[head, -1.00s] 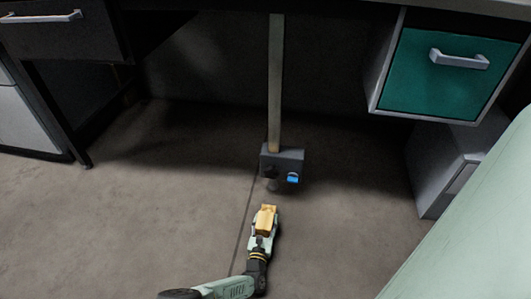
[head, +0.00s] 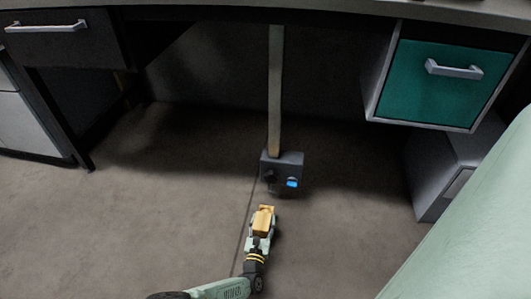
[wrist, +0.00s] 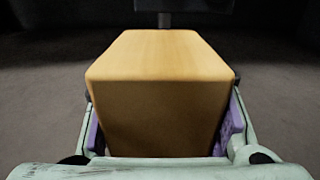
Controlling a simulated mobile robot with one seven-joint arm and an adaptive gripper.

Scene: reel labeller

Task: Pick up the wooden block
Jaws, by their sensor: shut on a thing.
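The wooden block (head: 262,221) is light tan with rounded edges. It sits between the fingers of my gripper (head: 262,215), low in the middle of the head view. In the wrist view the block (wrist: 160,85) fills the middle of the picture. The purple-padded fingers of my gripper (wrist: 162,130) press on its left and right sides. My gripper is shut on the block. The block's underside is hidden, and I cannot tell its exact height above the floor.
A dark grey box (head: 282,168) with a blue patch hangs or stands at the lower end of a pale post (head: 275,90), just beyond the block. A desk with a green drawer (head: 440,90) is at right and a dark drawer (head: 55,40) at left. Brown floor (head: 120,220) is clear at left.

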